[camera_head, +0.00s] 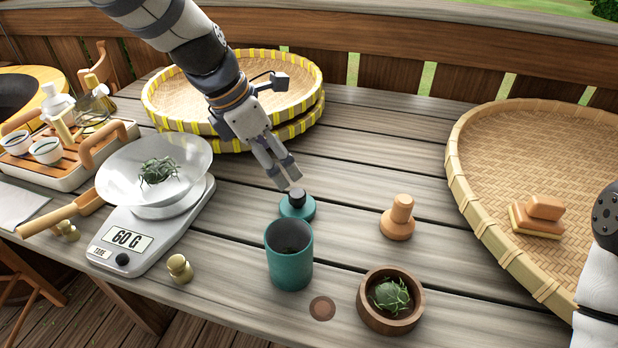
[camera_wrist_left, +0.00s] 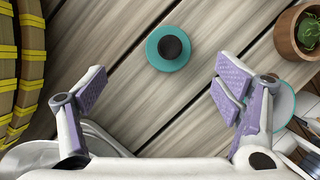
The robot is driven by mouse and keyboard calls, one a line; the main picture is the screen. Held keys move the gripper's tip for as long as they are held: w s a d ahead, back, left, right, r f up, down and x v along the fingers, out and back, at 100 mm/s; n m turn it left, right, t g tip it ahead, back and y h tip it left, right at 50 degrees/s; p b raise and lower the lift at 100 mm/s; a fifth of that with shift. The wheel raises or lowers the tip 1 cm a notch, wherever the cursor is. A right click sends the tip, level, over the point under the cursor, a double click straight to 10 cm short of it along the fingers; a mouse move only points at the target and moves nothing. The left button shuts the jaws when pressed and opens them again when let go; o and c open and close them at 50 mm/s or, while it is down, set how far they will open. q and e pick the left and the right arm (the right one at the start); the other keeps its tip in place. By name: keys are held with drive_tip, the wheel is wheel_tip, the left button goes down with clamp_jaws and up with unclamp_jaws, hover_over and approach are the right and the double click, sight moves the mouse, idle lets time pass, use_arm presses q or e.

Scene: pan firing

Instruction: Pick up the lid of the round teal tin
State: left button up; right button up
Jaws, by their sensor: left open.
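The lid (camera_head: 297,209) is a teal disc with a black knob, lying on the table just behind the round teal tin (camera_head: 290,265). The tin stands upright and uncovered, with dark contents inside. My left gripper (camera_head: 287,181) is open and empty, above and slightly behind the lid. In the left wrist view the whole lid (camera_wrist_left: 155,62) shows beyond the fingertips, roughly between the two spread fingers. The tin is partly hidden behind a finger at the right of that view. My right arm shows at the right edge of the head view; its gripper is out of frame.
A scale (camera_head: 150,235) with a pan of leaves stands left, beside a brass weight (camera_head: 179,268). A wooden stamp-like piece (camera_head: 397,220) and a wooden bowl (camera_head: 362,312) with leaves stand right. Stacked yellow-edged baskets (camera_head: 160,118) lie behind; a large woven tray (camera_head: 480,150) lies right.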

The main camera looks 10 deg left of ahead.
sight(294, 194)
use_arm(q)
drive_tip(key=f, duration=0.2)
drive_tip(key=d+f, duration=0.1)
drive_tip(key=f, duration=0.1)
drive_tip(key=f+b, duration=0.1)
drive_tip(key=f, duration=0.1)
drive_tip(key=shift+d, duration=0.4)
drive_tip(key=shift+w+d+f, duration=0.1)
drive_tip(key=shift+f, duration=0.1)
drive_tip(key=x, duration=0.4)
drive_tip(key=shift+d+f+b, duration=0.15)
drive_tip(key=shift+d+b, duration=0.05)
drive_tip(key=shift+b, duration=0.1)
drive_tip(key=shift+w+d+f, duration=0.1)
drive_tip(key=shift+f, duration=0.1)
drive_tip(key=shift+r, duration=0.2)
drive_tip(key=shift+c, duration=0.9)
drive_tip(key=c, duration=1)
use_arm(e)
drive_tip(key=shift+g, duration=0.4)
drive_tip(key=s+f, duration=0.2)
drive_tip(key=s, duration=0.1)
drive_tip(key=shift+s, duration=0.3)
